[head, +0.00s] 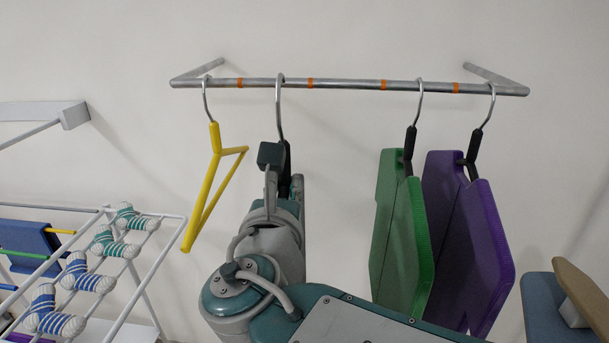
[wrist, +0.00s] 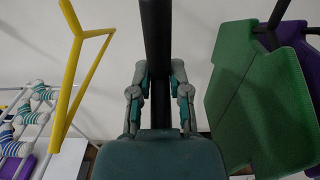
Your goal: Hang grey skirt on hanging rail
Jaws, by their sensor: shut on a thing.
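The hanging rail (head: 350,84) is a metal bar with orange marks, fixed to the wall at the top of the head view. A metal hook (head: 279,110) with a black neck is at the rail, its curved top over the bar; whether it bears weight is unclear. My gripper (head: 277,160) is shut on this black hanger neck just below the hook. In the wrist view the black neck (wrist: 156,40) stands upright between my two fingers. The grey skirt is mostly or wholly hidden behind my arm, and I cannot make it out clearly.
A yellow hanger (head: 213,185) hangs left of my gripper. A green garment (head: 408,235) and a purple garment (head: 490,250) hang on the right. An ironing-board-like blue item (head: 545,305) is lower right.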

